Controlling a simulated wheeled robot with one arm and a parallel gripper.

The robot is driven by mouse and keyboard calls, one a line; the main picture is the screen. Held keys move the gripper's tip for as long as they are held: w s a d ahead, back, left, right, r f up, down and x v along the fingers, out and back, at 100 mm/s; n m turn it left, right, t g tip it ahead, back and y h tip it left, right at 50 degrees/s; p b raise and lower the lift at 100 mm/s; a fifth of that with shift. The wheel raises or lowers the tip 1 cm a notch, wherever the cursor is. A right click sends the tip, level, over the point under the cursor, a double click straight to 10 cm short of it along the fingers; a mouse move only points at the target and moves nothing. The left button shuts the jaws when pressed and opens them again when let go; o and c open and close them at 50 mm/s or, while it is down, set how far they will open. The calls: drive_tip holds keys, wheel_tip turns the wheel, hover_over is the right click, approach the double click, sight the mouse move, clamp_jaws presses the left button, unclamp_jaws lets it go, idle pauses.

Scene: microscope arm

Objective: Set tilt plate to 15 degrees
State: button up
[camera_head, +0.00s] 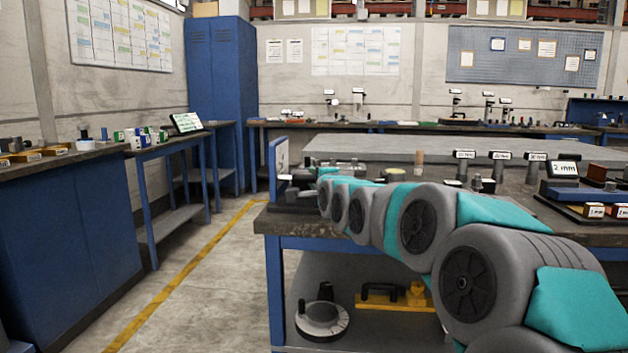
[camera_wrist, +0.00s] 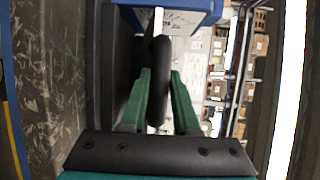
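At the near workbench's left end, an upright blue-edged panel with a pale face (camera_head: 279,163) stands beside dark fixture parts; I take it for the tilt plate, but cannot read its angle. My arm reaches to this end, and its links hide the gripper in the head view. In the wrist view, the two green fingers of my gripper (camera_wrist: 160,80) stand apart on either side of a dark, rounded bar or handle (camera_wrist: 159,58). I cannot tell whether both fingers press on it. A blue-edged part (camera_wrist: 185,5) lies beyond the fingertips.
The near workbench (camera_head: 330,241) carries several labelled posts, a small display (camera_head: 563,169) and blocks to the right. A round dial base (camera_head: 322,319) and a yellow tool (camera_head: 395,297) lie on its lower shelf. The floor (camera_head: 215,290) to the left is clear.

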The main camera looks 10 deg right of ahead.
drive_tip(key=shift+o, duration=0.7)
drive_tip(key=shift+s, duration=0.15)
drive_tip(key=s, duration=0.7)
drive_tip(key=shift+s+d+r+b, duration=0.3)
drive_tip(key=shift+r, duration=0.05)
